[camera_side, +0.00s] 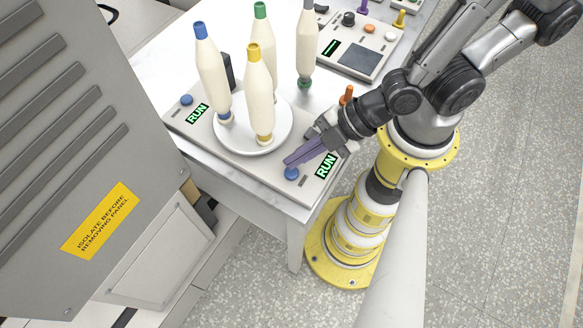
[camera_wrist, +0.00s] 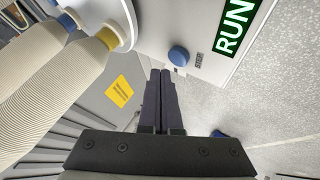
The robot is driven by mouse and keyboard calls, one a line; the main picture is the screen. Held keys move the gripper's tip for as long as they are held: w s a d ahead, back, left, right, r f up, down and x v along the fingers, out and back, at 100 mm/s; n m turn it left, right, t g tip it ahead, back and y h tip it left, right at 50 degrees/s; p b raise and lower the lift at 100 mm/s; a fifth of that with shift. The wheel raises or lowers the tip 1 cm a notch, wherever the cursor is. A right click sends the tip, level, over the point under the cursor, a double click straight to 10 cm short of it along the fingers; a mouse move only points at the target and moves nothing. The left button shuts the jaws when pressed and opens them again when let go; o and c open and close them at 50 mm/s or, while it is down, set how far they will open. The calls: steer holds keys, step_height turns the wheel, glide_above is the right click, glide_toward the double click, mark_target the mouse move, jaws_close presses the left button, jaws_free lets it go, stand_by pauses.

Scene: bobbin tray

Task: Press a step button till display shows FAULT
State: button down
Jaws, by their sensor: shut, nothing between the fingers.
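A light panel (camera_side: 254,172) on the table has two blue step buttons, each next to a display. The near button (camera_side: 291,173) sits beside a display (camera_side: 326,166) that reads RUN in green. In the wrist view this button (camera_wrist: 179,56) and its RUN display (camera_wrist: 235,25) lie just beyond my fingertips. The far button (camera_side: 187,100) sits beside another display (camera_side: 197,114), also reading RUN. My gripper (camera_side: 288,162) is shut and empty, its purple fingers close to the near button. In the wrist view my fingertips (camera_wrist: 160,72) look just short of it; I cannot tell whether they touch.
Several cream bobbins with coloured tips, such as a yellow-tipped one (camera_side: 260,95), stand upright on and behind a round white tray (camera_side: 240,144) beside my gripper. A grey cabinet (camera_side: 60,120) stands at the left. Another panel (camera_side: 357,57) with a dark screen lies farther back.

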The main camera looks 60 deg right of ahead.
mark_target(297, 170)
steer(key=shift+r, duration=2.25)
stand_by(0.8)
